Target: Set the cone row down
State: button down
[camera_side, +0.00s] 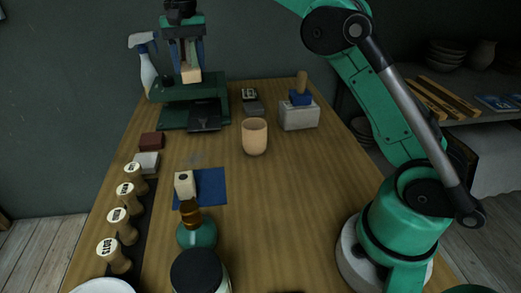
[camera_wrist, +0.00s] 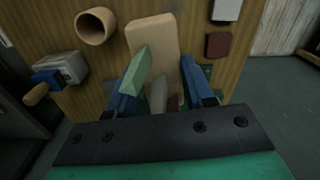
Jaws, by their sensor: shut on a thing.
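My gripper (camera_side: 187,55) hangs at the back left of the table and points down, with its blue fingers closed on the cone row (camera_side: 191,73). In the wrist view the cone row (camera_wrist: 153,32) is a long beige bar between the two fingers (camera_wrist: 160,85). A pale green cone (camera_wrist: 138,72), a whitish cone (camera_wrist: 158,96) and a dark red cone (camera_wrist: 173,103) stand along it, the latter partly hidden. In the side view the bar is above a dark green base (camera_side: 172,115) and looks clear of it.
A dark plate (camera_side: 205,116) lies at the base. A beige cup (camera_side: 255,138) and a grey block with a blue-and-wood tool (camera_side: 299,115) stand to the right. A spray bottle (camera_side: 147,70) is behind left. Several stamps line the left edge.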

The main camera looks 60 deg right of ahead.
jog(key=s+d+r, duration=0.3)
jog(key=s+d, duration=0.3)
jog(key=d, duration=0.2)
jog(key=m, duration=0.2)
send_over(337, 169)
notch_tip(337, 169, down, 4)
notch_tip(337, 169, down, 19)
jog(key=shift+f, duration=0.15)
jog(key=shift+c, duration=1.7)
grip_release()
